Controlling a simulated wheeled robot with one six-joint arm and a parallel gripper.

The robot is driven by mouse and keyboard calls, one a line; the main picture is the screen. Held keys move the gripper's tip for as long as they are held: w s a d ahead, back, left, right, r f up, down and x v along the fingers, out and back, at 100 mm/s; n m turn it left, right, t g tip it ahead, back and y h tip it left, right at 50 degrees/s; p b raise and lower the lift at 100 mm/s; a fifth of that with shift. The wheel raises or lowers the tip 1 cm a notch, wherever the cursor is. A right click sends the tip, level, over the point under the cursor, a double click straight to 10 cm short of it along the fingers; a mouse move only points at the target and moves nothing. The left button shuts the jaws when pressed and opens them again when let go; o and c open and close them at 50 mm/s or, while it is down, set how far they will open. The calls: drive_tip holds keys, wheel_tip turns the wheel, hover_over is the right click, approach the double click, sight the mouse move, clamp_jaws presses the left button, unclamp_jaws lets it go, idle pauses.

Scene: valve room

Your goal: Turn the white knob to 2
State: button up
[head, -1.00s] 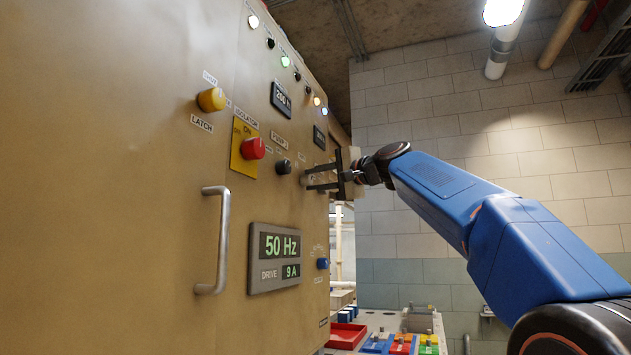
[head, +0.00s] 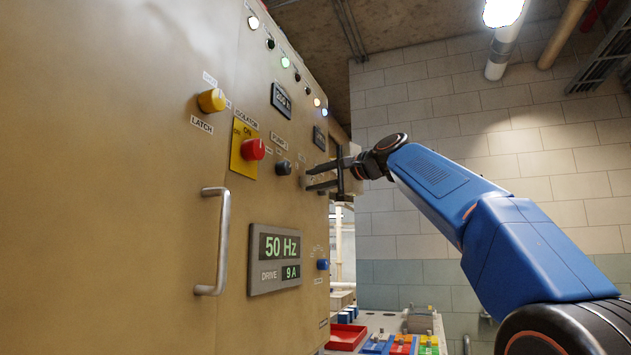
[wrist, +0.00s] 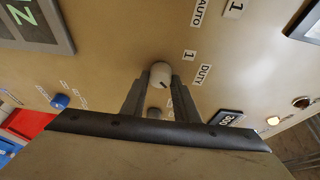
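The white knob (wrist: 160,72) is on the tan panel, in the upper middle of the wrist view, with a dark pointer mark on its face toward the lower right. My gripper (wrist: 160,82) has one finger on each side of it, and the fingertips appear to touch its sides, closed on it. A "1" label (wrist: 189,55) and a "DUTY" label (wrist: 203,75) are to the right of the knob. In the head view my gripper (head: 308,180) is at the panel's far right edge, and its fingers mostly hide the knob. The "2" mark cannot be made out.
A dark knob (head: 284,168), a red knob (head: 253,150) and a yellow knob (head: 211,100) are to the left on the panel. A metal handle (head: 222,240) stands out from the panel at lower left.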

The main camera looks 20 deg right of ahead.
drive_tip(key=o, duration=0.4)
drive_tip(key=v, duration=1.7)
drive_tip(key=shift+s, duration=0.2)
drive_tip(key=shift+d, duration=0.1)
